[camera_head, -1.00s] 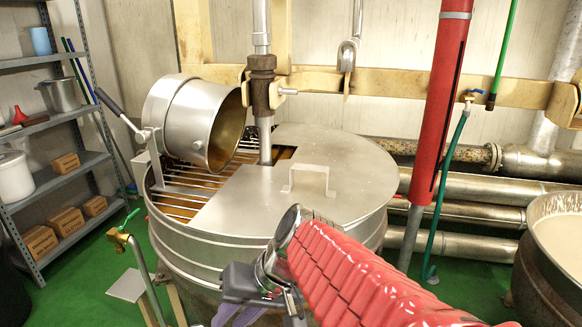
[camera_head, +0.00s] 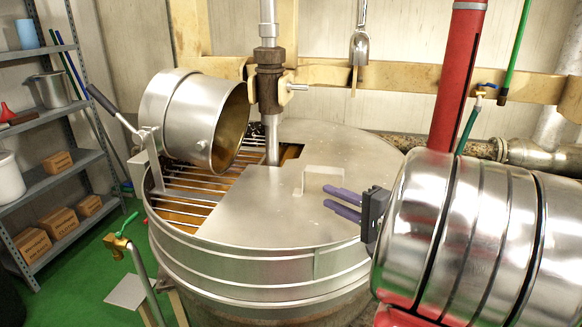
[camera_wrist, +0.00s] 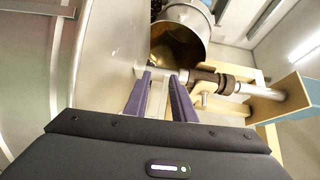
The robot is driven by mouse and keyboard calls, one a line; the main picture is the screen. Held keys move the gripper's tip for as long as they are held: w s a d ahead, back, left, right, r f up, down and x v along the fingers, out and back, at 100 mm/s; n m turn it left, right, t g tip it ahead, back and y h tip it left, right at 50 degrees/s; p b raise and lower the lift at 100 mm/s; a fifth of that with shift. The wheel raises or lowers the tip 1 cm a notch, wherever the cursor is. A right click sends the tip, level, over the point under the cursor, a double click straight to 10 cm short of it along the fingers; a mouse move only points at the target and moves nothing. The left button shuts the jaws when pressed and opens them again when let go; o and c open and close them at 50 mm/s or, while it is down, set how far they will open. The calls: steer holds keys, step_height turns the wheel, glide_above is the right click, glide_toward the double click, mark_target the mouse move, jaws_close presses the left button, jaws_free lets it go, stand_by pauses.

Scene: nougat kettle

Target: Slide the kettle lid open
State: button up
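The kettle (camera_head: 235,270) is a large round steel vessel in the head view. Its flat steel lid (camera_head: 250,205) covers the right and front part of the top. Bars and brown contents show at the uncovered left. A bracket-shaped handle (camera_head: 324,170) stands up from the lid. My gripper (camera_head: 327,197), with two purple fingers, is just right of and in front of the handle, pointing left. The fingers are apart with nothing between them.
A tilted steel drum (camera_head: 190,115) sits over the kettle's left side. A vertical shaft (camera_head: 272,140) with a brown coupling (camera_head: 269,85) rises from the kettle. A yellow beam (camera_head: 420,77) and a red post (camera_head: 458,80) stand behind. A shelf (camera_head: 60,105) is at far left.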

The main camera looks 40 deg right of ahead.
mark_target(324, 169)
steer(key=d+h, duration=0.1)
steer(key=d, duration=0.1)
steer(key=s+d+m+h, duration=0.1)
steer(key=d, duration=0.1)
steer(key=d+t+h, duration=0.1)
steer(key=d, duration=0.1)
steer(key=shift+s+d+r+m, duration=0.1)
steer(key=shift+s+r+m, duration=0.1)
steer(key=shift+s+m, duration=0.15)
steer(key=shift+w, duration=0.1)
steer(key=w, duration=0.4)
steer(key=w+d, duration=0.1)
steer(key=w, duration=0.8)
steer(key=shift+w+d, duration=0.15)
steer(key=shift+w, duration=0.1)
jaws_close()
steer(key=shift+f, duration=0.2)
stand_by(0.5)
